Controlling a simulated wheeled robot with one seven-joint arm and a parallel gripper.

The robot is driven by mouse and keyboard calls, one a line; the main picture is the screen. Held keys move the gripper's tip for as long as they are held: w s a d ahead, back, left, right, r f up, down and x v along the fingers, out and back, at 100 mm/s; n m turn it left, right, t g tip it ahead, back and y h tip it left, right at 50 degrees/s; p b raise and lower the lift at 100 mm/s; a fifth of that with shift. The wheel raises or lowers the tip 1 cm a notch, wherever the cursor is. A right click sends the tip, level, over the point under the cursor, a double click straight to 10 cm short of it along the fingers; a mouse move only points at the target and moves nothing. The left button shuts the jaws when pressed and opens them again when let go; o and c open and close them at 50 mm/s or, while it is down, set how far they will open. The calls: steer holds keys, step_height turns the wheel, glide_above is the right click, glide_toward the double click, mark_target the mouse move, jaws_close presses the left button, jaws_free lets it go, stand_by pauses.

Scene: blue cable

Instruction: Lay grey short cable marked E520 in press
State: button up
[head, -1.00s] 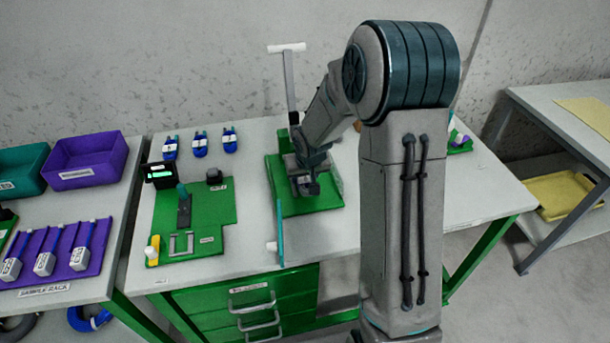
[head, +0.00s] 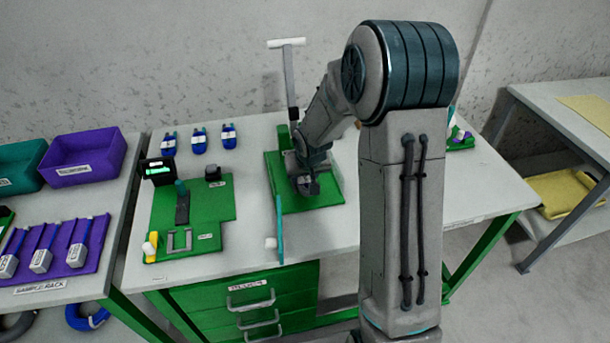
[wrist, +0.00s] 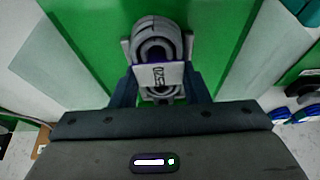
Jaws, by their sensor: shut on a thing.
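The grey short cable (wrist: 157,32) is a small coil with a white tag (wrist: 158,75). The tag's dark print reads sideways and is too small to read surely. In the wrist view my gripper (wrist: 160,92) is shut on the cable at the tag, one dark finger on each side. In the head view my gripper (head: 308,186) is low over the green base of the press (head: 322,203), whose tall grey lever (head: 290,80) with a white crossbar stands upright behind. I cannot tell whether the cable touches the press bed.
A green test board (head: 215,208) with a lit display lies left of the press. A thin teal upright piece (head: 280,230) stands at the press's front left. A purple bin (head: 85,162) is on the left table.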

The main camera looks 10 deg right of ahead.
steer(key=shift+f, duration=0.15)
steer(key=o, duration=1.1)
steer(key=shift+r+p, duration=2.8)
steer(key=shift+r, duration=1.25)
